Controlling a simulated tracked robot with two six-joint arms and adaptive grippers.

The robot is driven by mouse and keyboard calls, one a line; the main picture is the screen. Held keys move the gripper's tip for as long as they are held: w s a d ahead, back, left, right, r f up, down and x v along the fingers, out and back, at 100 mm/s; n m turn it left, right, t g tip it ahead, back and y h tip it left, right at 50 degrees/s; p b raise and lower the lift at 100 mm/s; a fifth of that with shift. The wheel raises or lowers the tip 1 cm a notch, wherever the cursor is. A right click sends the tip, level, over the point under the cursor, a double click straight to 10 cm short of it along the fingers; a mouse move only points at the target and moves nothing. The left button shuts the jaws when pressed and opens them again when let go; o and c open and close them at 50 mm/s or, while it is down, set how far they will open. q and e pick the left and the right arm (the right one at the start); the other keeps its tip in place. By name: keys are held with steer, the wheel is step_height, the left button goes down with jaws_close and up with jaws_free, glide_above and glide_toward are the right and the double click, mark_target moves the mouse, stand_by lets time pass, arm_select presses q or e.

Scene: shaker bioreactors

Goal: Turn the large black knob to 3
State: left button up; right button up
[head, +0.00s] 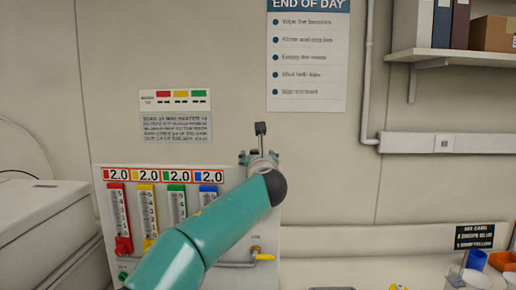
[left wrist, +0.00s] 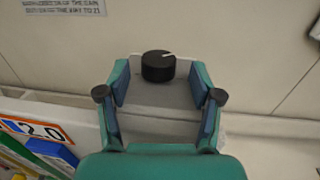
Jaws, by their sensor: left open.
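The large black knob (left wrist: 158,67) shows in the left wrist view as a short round cylinder with a white pointer line on its face, aimed to the right and slightly up. I cannot make out any numbers around it. My left gripper (left wrist: 159,76) is open, with one finger on each side of the knob and a visible gap on both sides. In the head view my left gripper (head: 258,157) is at the right side of the gas panel (head: 234,178), and my own arm hides the knob there. My right gripper is in neither view.
Red (head: 119,215), yellow (head: 149,212) and green (head: 178,205) flow tubes stand on the panel under orange-framed displays reading 2.0. A small yellow valve (head: 256,251) is at its lower right. A white box (head: 40,215) stands at left.

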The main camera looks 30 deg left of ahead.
arm_select(q)
steer(key=shift+w+a, duration=0.3)
steer(key=shift+w, duration=0.2)
steer(key=c, duration=1.1)
steer(key=shift+s+a+r+m+t+h, duration=0.1)
steer(key=shift+a+m+t+h, duration=0.1)
steer(key=shift+m+t+h, duration=0.35)
steer(key=shift+s+a+r+m+t+h, duration=0.15)
steer(key=shift+m+h, duration=0.2)
steer(key=shift+h, duration=0.4)
steer(key=shift+a+m+t+h+p, duration=0.1)
steer(key=shift+m+t+h+p, duration=0.3)
steer(key=shift+m+h+p, duration=0.6)
steer(key=shift+f+m+h, duration=0.15)
steer(key=shift+m+h, duration=0.15)
steer(key=shift+h, duration=0.6)
steer(key=o, duration=1.1)
steer(key=shift+w, duration=0.1)
steer(key=shift+f, duration=0.1)
